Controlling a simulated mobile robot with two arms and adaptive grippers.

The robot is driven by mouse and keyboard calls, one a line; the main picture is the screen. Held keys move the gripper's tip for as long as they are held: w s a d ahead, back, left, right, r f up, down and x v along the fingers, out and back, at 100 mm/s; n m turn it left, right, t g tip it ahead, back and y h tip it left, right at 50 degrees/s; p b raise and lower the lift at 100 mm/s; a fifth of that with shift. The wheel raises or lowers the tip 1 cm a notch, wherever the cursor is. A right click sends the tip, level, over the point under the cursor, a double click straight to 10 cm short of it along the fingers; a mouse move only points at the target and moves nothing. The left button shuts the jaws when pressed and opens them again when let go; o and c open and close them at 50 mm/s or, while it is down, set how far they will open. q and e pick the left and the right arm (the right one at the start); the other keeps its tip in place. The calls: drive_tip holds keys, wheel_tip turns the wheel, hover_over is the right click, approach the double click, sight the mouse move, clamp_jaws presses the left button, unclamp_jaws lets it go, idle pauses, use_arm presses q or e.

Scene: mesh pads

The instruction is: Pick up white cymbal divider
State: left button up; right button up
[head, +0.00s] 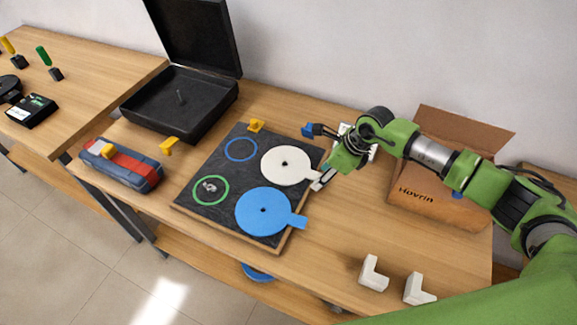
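The white cymbal divider (279,163) is a flat white disc with a small dark centre hole and a tab at its right side. It lies on the dark mesh pad board (205,215), at the upper right. My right gripper (319,183) is at the tab, fingers pointing down-left. The fingers overlap the tab's end, and I cannot tell whether they close on it. My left gripper is not in view.
A blue disc with a tab (262,212) lies nearest on the board, beside a green ring (225,194) and a blue ring (253,151). An open black case (160,128), a cardboard box (410,196) and white corner blocks (369,275) stand around.

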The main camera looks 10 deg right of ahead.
drive_tip(key=c, duration=1.2)
drive_tip(key=shift+r, duration=0.1)
